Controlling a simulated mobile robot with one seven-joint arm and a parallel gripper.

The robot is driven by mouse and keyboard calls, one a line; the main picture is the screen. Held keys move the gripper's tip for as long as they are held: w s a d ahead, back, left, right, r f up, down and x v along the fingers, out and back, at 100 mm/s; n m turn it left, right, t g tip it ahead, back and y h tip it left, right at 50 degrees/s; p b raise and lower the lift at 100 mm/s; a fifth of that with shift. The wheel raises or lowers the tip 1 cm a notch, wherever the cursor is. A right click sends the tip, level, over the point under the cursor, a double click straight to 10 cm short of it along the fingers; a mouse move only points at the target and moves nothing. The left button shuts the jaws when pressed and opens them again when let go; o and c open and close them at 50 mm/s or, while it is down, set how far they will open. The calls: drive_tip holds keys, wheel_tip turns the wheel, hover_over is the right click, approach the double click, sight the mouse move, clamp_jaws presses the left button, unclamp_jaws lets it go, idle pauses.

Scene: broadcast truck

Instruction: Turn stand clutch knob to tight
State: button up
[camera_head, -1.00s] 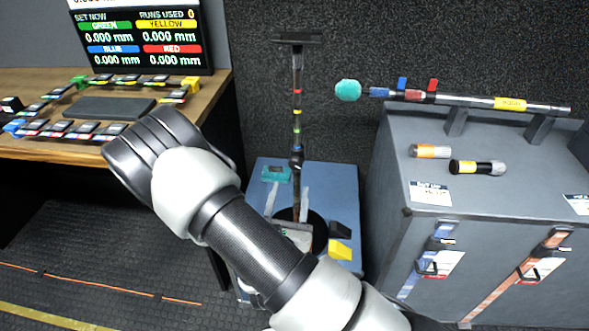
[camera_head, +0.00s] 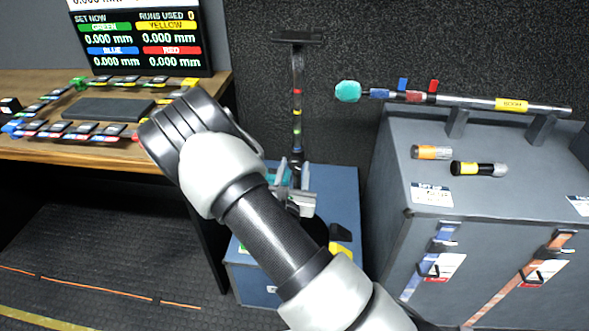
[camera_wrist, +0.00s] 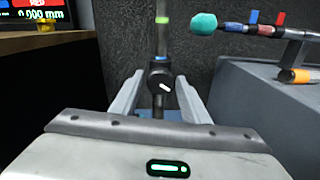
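The stand is a thin upright pole (camera_head: 297,95) with coloured bands and a dark flat top, in front of the dark wall. Its clutch knob (camera_wrist: 161,82) is a small round black knob on the pole, with a short white mark slanting down to the right in the wrist view. My gripper (camera_wrist: 159,79) is open, one finger on each side of the knob. Whether a finger touches it I cannot tell. In the head view my gripper (camera_head: 293,167) is at the pole, just below or beside the knob, whose face is hard to see there.
A grey case (camera_head: 390,215) on the right carries a horizontal rod with a teal ball (camera_head: 347,91) and two short cylinders. A wooden desk (camera_head: 60,155) with a screen (camera_head: 140,40) is on the left. A blue box (camera_head: 345,185) stands under the stand.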

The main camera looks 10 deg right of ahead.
drive_tip(key=c, duration=0.7)
